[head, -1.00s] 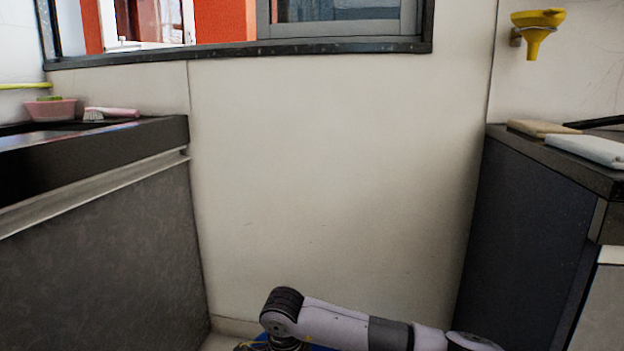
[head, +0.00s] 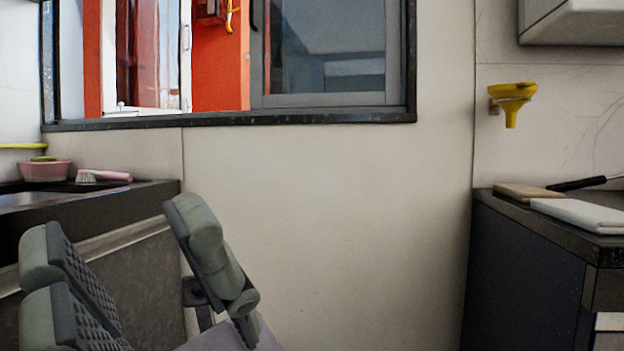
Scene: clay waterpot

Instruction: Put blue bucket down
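My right gripper (head: 118,245) is raised large and close to the camera at the lower left. Its grey-green padded fingers stand wide apart, with nothing between them. The blue bucket does not show in the head view now. My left gripper is not in view.
A dark counter with a sink (head: 60,205) at the left holds a pink bowl (head: 45,171) and a pink-handled brush (head: 104,176). A dark cabinet (head: 522,275) at the right carries a wooden board (head: 528,191) and a white cloth-like item (head: 580,214). A yellow funnel (head: 512,100) hangs above. Bare wall lies between.

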